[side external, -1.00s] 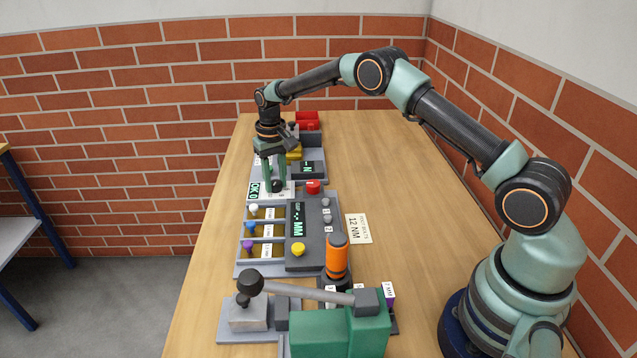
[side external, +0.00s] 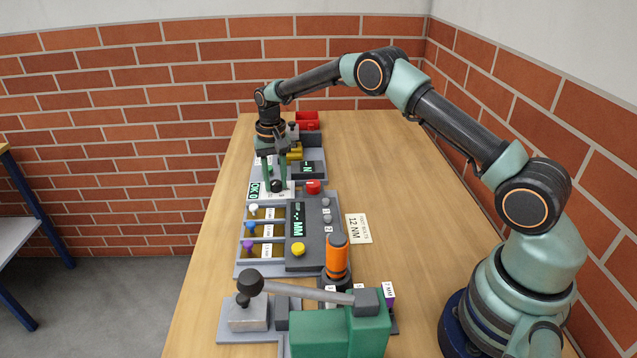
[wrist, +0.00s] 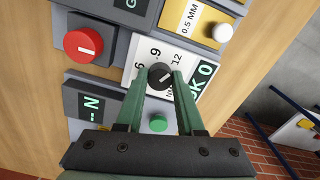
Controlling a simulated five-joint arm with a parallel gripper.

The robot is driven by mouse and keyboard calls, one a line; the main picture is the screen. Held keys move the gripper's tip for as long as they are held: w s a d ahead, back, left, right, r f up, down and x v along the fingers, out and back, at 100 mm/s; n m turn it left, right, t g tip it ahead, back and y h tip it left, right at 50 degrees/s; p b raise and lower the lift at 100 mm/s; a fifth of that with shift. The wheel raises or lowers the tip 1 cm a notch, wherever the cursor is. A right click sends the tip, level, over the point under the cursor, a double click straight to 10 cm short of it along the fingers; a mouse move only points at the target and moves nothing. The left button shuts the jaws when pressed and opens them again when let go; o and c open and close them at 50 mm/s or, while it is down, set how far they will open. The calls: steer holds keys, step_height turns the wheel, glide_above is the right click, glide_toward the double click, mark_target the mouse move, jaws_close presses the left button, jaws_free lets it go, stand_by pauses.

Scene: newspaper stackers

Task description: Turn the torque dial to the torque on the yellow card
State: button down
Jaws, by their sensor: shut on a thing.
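The torque dial (wrist: 160,76) is a small dark round knob with a white mark, on a white panel (wrist: 143,52) printed with 6, 9 and 12. My gripper (wrist: 160,77) is shut on the dial, one green finger on each side. In the side view my gripper (side external: 275,178) points down over the dial (side external: 276,186), at the far part of the row of devices. The mark lies aslant in the wrist view; I cannot tell exactly which number it points at. The pale yellow card (side external: 359,229) lies flat on the table and reads 12 NM.
A display (wrist: 201,78) beside the dial reads OK 0. A grey device with a yellow button (side external: 298,249), an orange-handled tool (side external: 336,258) and a lever press (side external: 335,332) stand nearer.

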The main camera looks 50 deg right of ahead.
mark_target(276, 182)
steer(key=c, duration=0.5)
jaws_free()
step_height(276, 182, up, 12)
steer(key=shift+r, duration=0.15)
